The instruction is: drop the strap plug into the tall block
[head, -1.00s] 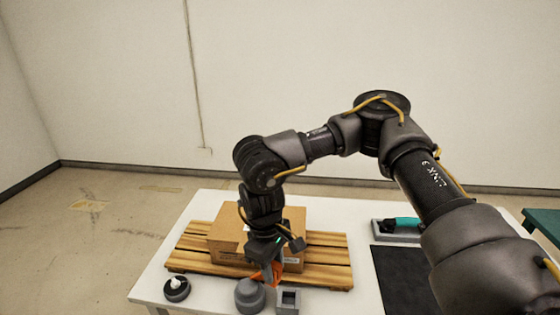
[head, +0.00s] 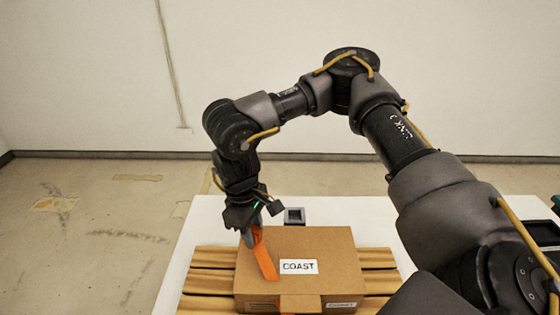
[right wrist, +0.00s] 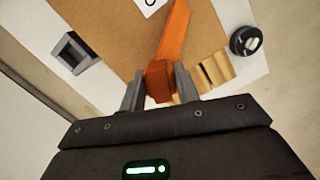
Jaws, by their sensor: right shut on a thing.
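My right gripper (head: 251,234) is shut on the thick end of an orange strap plug (head: 264,258), over the far left part of a cardboard box (head: 325,255). In the right wrist view the orange strap plug (right wrist: 172,40) sits between the two grey fingers of the gripper (right wrist: 160,86), its strap reaching away over the cardboard. A grey square block with a dark opening, likely the tall block (head: 294,216), stands behind the box, to the right of the gripper; it also shows at the left in the right wrist view (right wrist: 76,53). My left gripper is out of view.
The box, labelled COAST, rests on a slatted wooden pallet (head: 210,282) on a white table (head: 212,215). A black round piece with a white knob (right wrist: 246,40) shows in the right wrist view. A dark tray (head: 540,234) lies at the right edge.

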